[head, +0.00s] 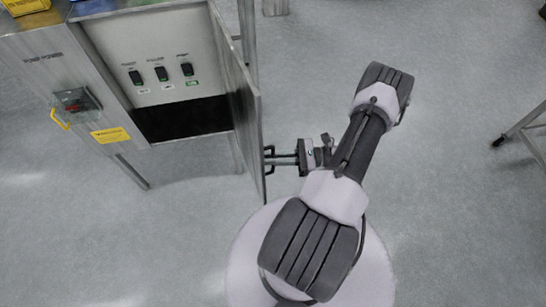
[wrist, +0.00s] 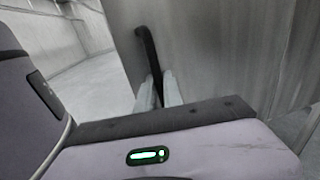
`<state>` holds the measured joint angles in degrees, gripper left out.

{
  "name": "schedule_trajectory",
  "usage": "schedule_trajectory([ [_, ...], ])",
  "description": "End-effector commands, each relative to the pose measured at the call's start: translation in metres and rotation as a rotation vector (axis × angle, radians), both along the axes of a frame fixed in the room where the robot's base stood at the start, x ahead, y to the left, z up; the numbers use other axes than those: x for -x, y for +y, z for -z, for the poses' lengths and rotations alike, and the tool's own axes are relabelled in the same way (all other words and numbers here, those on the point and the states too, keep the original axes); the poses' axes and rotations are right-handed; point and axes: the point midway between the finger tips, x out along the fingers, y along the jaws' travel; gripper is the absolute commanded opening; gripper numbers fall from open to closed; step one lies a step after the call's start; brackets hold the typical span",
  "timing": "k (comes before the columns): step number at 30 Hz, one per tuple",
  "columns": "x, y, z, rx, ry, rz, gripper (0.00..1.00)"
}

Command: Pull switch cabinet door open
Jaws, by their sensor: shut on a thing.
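The switch cabinet (head: 150,75) stands at the upper left of the head view, with its inner panel of several switches showing. Its metal door (head: 240,100) is swung out well away from the opening, seen nearly edge-on. The dark door handle (head: 269,160) is on the door's outer face. My gripper (head: 272,159) is shut on the handle, to the right of the door. In the wrist view the black handle (wrist: 149,52) runs down between my fingers against the grey door (wrist: 215,55). The lower end of the handle is hidden behind my gripper body.
A box with a red switch (head: 76,104) and yellow lever is on the cabinet front, left of the opening. A yellow label (head: 110,135) is below it. Metal legs stand under the cabinet. A wheeled stand (head: 520,128) is at the far right. The floor (head: 450,220) between is clear.

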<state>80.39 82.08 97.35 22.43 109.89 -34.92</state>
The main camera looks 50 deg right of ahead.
Motion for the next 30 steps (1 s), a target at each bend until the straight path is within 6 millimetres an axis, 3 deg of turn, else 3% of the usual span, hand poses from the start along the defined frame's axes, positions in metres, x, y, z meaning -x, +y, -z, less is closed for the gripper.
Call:
schedule_trajectory([
  [1, 0.0, 0.0, 0.0, -0.001, 0.001, -0.001, 0.0],
  [2, 0.0, 0.0, 0.0, -0.001, 0.001, -0.001, 0.17],
  [4, 0.0, 0.0, 0.0, 0.0, 0.0, -0.001, 0.3],
  [5, 0.0, 0.0, 0.0, 0.0, 0.0, 0.0, 0.33],
  [20, 0.004, -0.004, -0.001, -0.001, -0.001, 0.001, 0.33],
  [26, 0.034, -0.031, -0.001, 0.002, -0.001, 0.005, 0.33],
  [30, 0.068, -0.061, -0.001, 0.003, 0.001, 0.005, 0.33],
])
